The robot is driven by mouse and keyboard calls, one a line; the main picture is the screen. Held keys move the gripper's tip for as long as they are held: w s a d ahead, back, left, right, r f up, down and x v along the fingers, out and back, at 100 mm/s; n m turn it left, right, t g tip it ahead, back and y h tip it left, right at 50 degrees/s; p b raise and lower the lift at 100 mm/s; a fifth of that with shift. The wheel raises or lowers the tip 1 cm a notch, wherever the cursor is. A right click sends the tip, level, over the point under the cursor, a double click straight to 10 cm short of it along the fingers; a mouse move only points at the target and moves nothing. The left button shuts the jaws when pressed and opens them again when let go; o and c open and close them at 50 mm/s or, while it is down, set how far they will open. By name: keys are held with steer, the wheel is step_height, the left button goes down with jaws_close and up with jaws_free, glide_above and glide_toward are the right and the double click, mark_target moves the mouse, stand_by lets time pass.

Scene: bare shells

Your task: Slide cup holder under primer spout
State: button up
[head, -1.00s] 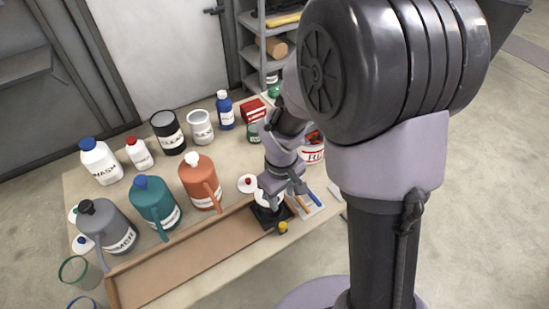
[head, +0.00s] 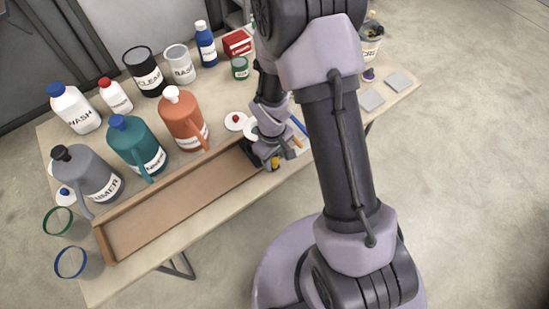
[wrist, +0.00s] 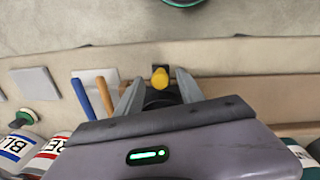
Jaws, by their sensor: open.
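The cup holder (wrist: 160,99) is a dark block with a yellow knob (head: 275,162) at its front. It sits at the right end of the long brown track (head: 180,207). My gripper (wrist: 160,77) is open, its two fingers either side of the holder and knob in the wrist view; I cannot tell whether they touch. In the head view my gripper (head: 270,155) covers most of the holder. The primer jug (head: 90,178) is grey with a black cap, at the far left, its spout (head: 84,208) slanting down toward the track's left end.
A teal jug (head: 135,147) and an orange jug (head: 184,118) stand behind the track, their spouts facing it. Green-rimmed (head: 58,221) and blue-rimmed (head: 71,262) clear cups are at the left. Several bottles and tins stand behind. The track's middle is clear.

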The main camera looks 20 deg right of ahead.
jaws_close()
stand_by(1.4)
